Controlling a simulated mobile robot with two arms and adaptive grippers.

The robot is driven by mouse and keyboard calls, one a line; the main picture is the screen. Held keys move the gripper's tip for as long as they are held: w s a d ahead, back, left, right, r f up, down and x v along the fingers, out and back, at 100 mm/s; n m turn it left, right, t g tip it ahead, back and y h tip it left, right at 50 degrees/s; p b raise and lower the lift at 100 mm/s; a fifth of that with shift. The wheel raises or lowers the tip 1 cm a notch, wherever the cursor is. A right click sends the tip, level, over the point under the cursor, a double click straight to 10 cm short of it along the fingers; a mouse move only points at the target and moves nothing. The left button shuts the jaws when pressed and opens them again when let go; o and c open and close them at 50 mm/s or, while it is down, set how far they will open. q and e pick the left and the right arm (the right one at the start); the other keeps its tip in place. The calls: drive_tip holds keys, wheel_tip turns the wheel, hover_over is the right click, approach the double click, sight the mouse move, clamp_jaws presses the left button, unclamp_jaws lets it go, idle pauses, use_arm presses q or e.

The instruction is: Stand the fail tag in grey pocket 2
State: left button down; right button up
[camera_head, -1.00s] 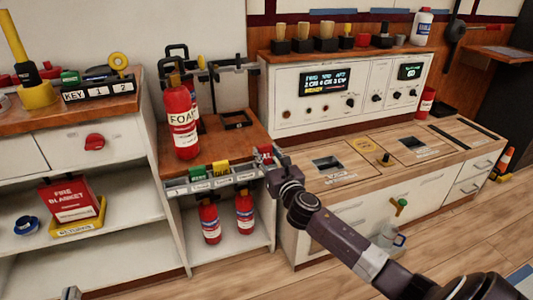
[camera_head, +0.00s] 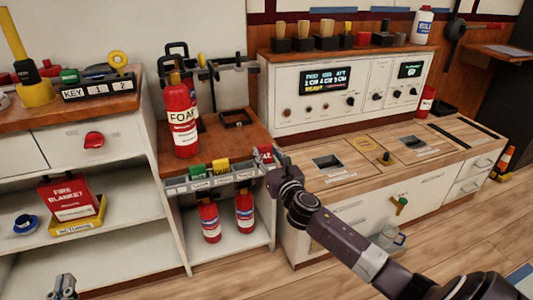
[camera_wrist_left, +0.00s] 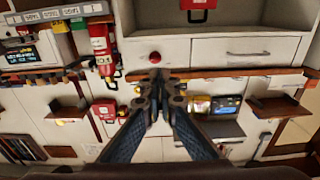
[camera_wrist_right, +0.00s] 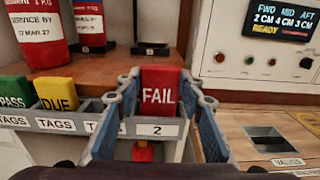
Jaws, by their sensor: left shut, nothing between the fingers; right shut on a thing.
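The red fail tag (camera_wrist_right: 160,92) is upright between the fingers of my right gripper (camera_wrist_right: 160,90), which is shut on it. In the head view the tag (camera_head: 266,154) shows at the right end of the grey pocket rack (camera_head: 218,178). In the right wrist view the tag's lower edge meets the top of the grey pocket labelled 2 (camera_wrist_right: 157,130); how deep it sits is hidden. My left gripper (camera_head: 63,288) is shut and empty at the lower left of the head view. Its fingers (camera_wrist_left: 156,82) also show in the left wrist view.
A green pass tag (camera_wrist_right: 15,92) and a yellow due tag (camera_wrist_right: 54,94) stand in pockets to the left. A FOAM extinguisher (camera_head: 182,122) stands on the wooden top behind the rack. Two extinguishers stand on the shelf below. The counter (camera_head: 355,160) is to the right.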

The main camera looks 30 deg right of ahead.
use_arm(q)
drive_tip(key=shift+s+d+r+t+h, duration=0.15)
drive_tip(key=shift+r+t+h, duration=0.25)
drive_tip(key=shift+r, duration=0.5)
use_arm(e)
drive_tip(key=shift+f, duration=0.35)
use_arm(q)
drive_tip(key=shift+s+d+r+t+b, duration=0.1)
drive_tip(key=shift+r+t+b, duration=0.4)
drive_tip(key=shift+r, duration=0.6)
use_arm(e)
drive_tip(key=shift+f, duration=0.3)
use_arm(q)
drive_tip(key=shift+r+t, duration=0.3)
use_arm(e)
drive_tip(key=shift+f, duration=0.1)
use_arm(q)
drive_tip(key=shift+r, duration=0.1)
use_arm(e)
drive_tip(key=shift+f, duration=0.4)
drive_tip(key=o, duration=1)
use_arm(q)
drive_tip(key=r, duration=0.1)
drive_tip(key=s+r+t+h, duration=0.1)
drive_tip(key=shift+d+r, duration=0.15)
drive_tip(key=shift+r, duration=0.15)
drive_tip(key=shift+f, duration=0.1)
use_arm(e)
drive_tip(key=v, duration=1.2)
